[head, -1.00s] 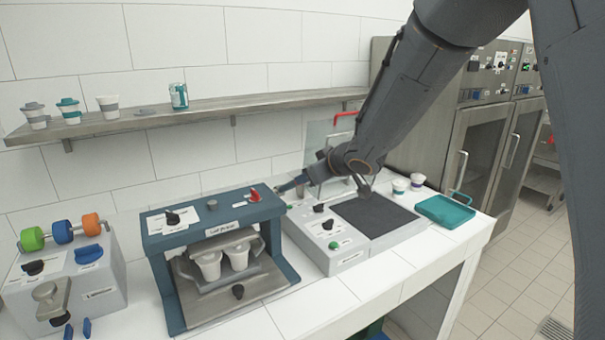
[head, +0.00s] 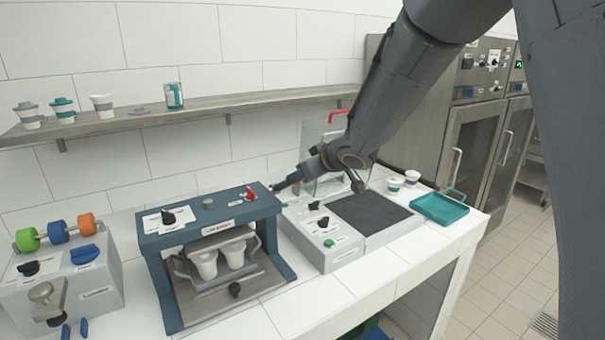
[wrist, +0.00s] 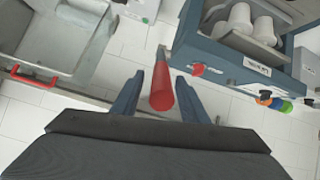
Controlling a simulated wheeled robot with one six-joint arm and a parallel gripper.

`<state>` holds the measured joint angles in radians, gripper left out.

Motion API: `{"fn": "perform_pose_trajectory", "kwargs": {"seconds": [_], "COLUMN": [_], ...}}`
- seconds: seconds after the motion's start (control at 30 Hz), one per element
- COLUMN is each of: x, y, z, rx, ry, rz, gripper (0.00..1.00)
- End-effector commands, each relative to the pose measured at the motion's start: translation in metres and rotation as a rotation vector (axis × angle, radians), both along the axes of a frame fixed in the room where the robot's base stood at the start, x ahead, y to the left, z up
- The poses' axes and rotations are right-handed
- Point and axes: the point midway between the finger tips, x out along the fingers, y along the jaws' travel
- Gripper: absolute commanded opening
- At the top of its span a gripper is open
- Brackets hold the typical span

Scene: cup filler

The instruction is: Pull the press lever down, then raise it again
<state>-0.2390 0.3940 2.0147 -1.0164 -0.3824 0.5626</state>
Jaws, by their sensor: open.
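The blue press (head: 208,222) stands on the white counter with two white cups (head: 235,253) inside it. Its lever, with a red cylindrical grip (wrist: 161,92), shows in the wrist view beside the press body (wrist: 228,62). My gripper (wrist: 159,80) is open, with one finger on each side of the red grip. I see no clear contact between the fingers and the grip. In the head view my gripper (head: 290,181) is at the right side of the press, and the lever is hard to make out there.
Right of the press is a grey machine with a dark plate (head: 368,214). A clear panel with a red handle (head: 338,115) stands behind it. A teal tray (head: 440,209) lies farther right. A dispenser with coloured rollers (head: 58,232) is at left. A shelf (head: 210,105) runs above.

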Motion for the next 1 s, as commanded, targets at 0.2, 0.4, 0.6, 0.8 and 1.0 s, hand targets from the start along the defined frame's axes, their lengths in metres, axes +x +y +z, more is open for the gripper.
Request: {"fn": "perform_pose_trajectory", "kwargs": {"seconds": [0.2, 0.4, 0.6, 0.8, 1.0], "x": [-0.01, -0.03, -0.046, -0.052, -0.052], "y": [-0.007, -0.023, -0.034, -0.038, -0.038], "z": [0.008, 0.026, 0.04, 0.044, 0.044], "rx": [-0.001, 0.0, 0.001, 0.0, 0.001], "ry": [-0.001, -0.002, -0.002, -0.001, -0.001], "rz": [0.0, -0.001, -0.001, -0.001, 0.0], "gripper": [0.4, 0.4, 0.4, 0.4, 0.4]}}
